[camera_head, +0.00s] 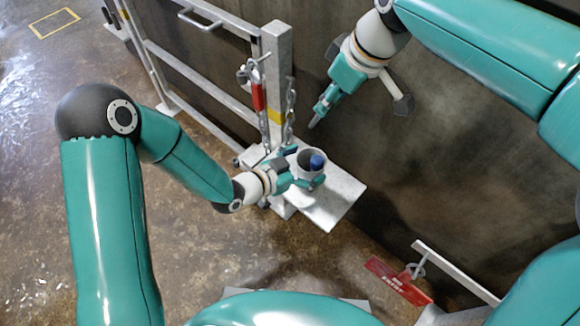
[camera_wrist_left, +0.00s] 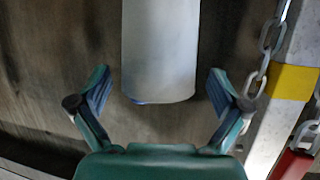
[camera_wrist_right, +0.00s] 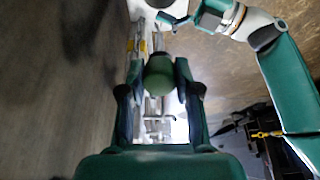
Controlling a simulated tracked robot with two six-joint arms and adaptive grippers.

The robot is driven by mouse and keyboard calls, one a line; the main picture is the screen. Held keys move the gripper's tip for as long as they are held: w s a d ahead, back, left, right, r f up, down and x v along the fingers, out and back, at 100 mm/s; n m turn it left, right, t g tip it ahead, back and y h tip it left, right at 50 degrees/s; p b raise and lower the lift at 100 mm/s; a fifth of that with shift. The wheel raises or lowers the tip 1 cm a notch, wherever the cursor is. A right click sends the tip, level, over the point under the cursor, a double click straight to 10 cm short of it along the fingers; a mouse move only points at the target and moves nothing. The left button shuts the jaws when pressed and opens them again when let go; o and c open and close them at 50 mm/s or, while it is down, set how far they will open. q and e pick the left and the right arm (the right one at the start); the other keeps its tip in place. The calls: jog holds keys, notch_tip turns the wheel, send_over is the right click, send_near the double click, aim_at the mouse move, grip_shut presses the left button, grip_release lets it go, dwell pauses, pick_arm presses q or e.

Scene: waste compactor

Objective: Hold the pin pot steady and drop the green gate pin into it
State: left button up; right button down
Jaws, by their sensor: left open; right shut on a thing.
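In the left wrist view the pot (camera_wrist_left: 160,50) is a pale cylinder just beyond and between the spread fingers. My left gripper (camera_head: 300,172) is open around the pot's near side; contact does not show. My right gripper (camera_head: 322,106) is above the pot, towards the back wall, shut on the green gate pin. In the right wrist view the pin's round green end (camera_wrist_right: 160,75) sits between the fingers.
A grey post (camera_head: 278,75) with a yellow band stands behind the shelf, with hanging chains and a red-and-white tag (camera_head: 258,97). A barred gate (camera_head: 200,75) extends left. A red plate (camera_head: 398,280) and pale rail lie at lower right. A dark wall closes the back.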

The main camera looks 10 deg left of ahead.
pick_arm(q)
jog(key=shift+x, duration=0.8)
jog(key=shift+c, duration=0.3)
jog(key=c, duration=1.1)
pick_arm(e)
jog(key=shift+w+d+f, duration=0.15)
jog(key=shift+d+f, duration=0.15)
jog(key=shift+f, duration=0.2)
jog(key=shift+w+d+f, duration=0.1)
jog(key=shift+d+f, duration=0.15)
jog(key=shift+f, duration=0.2)
pick_arm(q)
jog(key=shift+s, duration=0.1)
pick_arm(e)
jog(key=shift+f, duration=2.95)
jog(key=c, duration=0.7)
grip_release()
jog(key=shift+c, duration=0.2)
jog(key=v, duration=1.2)
